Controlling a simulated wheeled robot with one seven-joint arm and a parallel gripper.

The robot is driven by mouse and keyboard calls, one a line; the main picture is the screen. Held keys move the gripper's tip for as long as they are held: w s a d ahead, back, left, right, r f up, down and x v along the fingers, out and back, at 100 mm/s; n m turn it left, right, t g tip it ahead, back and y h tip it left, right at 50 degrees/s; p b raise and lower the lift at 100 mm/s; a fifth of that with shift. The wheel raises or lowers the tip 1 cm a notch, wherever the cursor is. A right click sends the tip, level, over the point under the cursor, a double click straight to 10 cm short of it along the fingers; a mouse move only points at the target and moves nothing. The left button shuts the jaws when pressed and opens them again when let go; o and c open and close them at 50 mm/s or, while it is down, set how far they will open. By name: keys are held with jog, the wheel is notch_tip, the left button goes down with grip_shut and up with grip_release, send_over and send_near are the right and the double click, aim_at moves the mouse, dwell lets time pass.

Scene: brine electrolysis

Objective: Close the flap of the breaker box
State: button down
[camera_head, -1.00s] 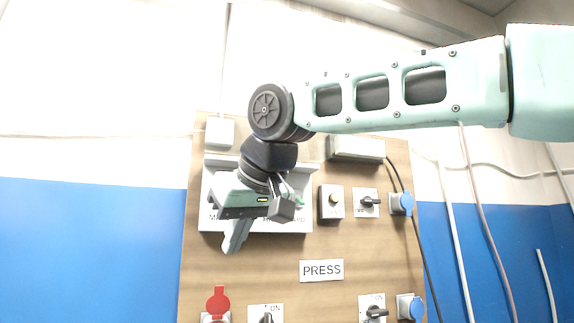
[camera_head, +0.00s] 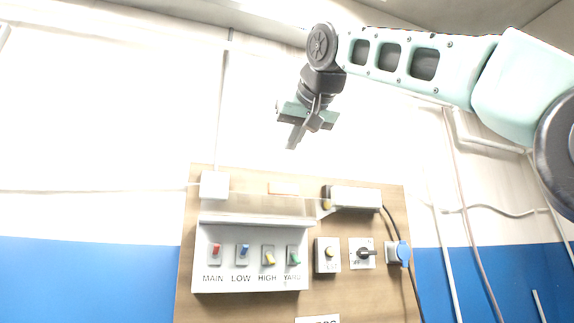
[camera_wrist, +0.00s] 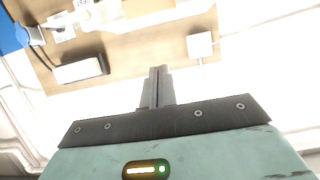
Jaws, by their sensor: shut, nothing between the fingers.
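The breaker box (camera_head: 205,280) is a pale grey box on the wooden board in the head view. Several coloured switches in it are uncovered, above the labels MAIN, LOW, HIGH and YARD. Its flap (camera_head: 262,208) looks like a clear, faint panel raised along the box's top edge, so the box stands open. The flap's outline is hard to make out against the board. My gripper (camera_head: 292,142) is above the board's top edge, apart from the box and flap. Its fingers are shut together and empty, as the wrist view also shows (camera_wrist: 158,84).
A small white box (camera_head: 214,185) sits at the board's upper left. A long grey box (camera_head: 355,197) with a black cable is at upper right.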

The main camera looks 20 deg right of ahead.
jog(key=w+f, duration=0.3)
jog(key=f, duration=0.2)
jog(key=shift+w+f, duration=0.25)
jog(key=shift+w, duration=0.1)
jog(key=shift+f, duration=0.1)
